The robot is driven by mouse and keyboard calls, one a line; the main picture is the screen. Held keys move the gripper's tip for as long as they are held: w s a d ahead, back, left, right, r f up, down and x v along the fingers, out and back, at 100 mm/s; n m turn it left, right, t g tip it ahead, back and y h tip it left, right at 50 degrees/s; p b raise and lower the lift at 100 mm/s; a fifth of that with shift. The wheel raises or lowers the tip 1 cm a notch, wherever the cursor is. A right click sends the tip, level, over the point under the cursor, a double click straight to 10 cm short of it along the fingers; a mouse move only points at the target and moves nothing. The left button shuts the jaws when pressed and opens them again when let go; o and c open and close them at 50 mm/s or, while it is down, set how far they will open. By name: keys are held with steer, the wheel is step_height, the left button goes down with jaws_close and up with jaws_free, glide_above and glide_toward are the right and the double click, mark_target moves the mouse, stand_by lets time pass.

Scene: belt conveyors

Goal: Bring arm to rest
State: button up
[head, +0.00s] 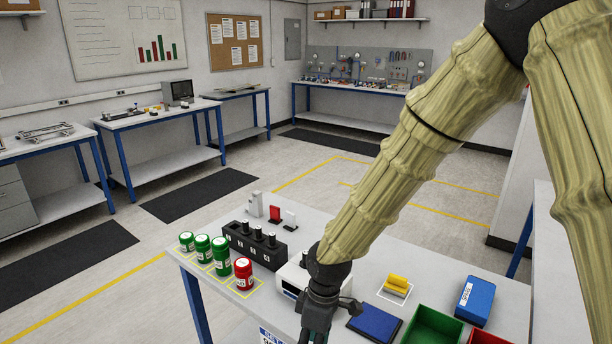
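My arm comes down from the upper right, sheathed in a ribbed yellow-green cover. My gripper (317,334) hangs over the front part of a grey table (340,235), pointing down. Its fingertips are at the bottom edge of the picture, so I cannot tell if it is open or shut. A small bit of teal shows by the fingers; I cannot tell what it is. A white device (291,278) stands just behind the gripper and is partly hidden by it.
Green jars (221,256) and a red jar (243,273) stand at the left edge, beside a black block (254,244). Right of my gripper lie a blue pad (374,323), a yellow object (397,284), a green bin (433,328) and a blue box (475,299).

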steer(key=s+d+f+m+b, duration=0.1)
steer(key=s+d+f+m, duration=0.15)
steer(key=f, duration=0.35)
steer(key=s+d+f+m+y, duration=0.1)
steer(key=s+d+f+m, duration=0.1)
steer(key=s+f, duration=0.35)
steer(key=s+d+f+m+b, duration=0.1)
steer(key=s+d+f+m, duration=0.1)
steer(key=f, duration=0.6)
steer(key=s+d+f+m+h, duration=0.1)
steer(key=s+d+f+m, duration=0.3)
steer(key=s, duration=0.5)
steer(key=s+d+f+m+h+b, duration=0.1)
steer(key=s+d+f+m, duration=0.3)
steer(key=s+d+f, duration=0.5)
steer(key=shift+d+t, duration=0.4)
steer(key=shift+d, duration=0.45)
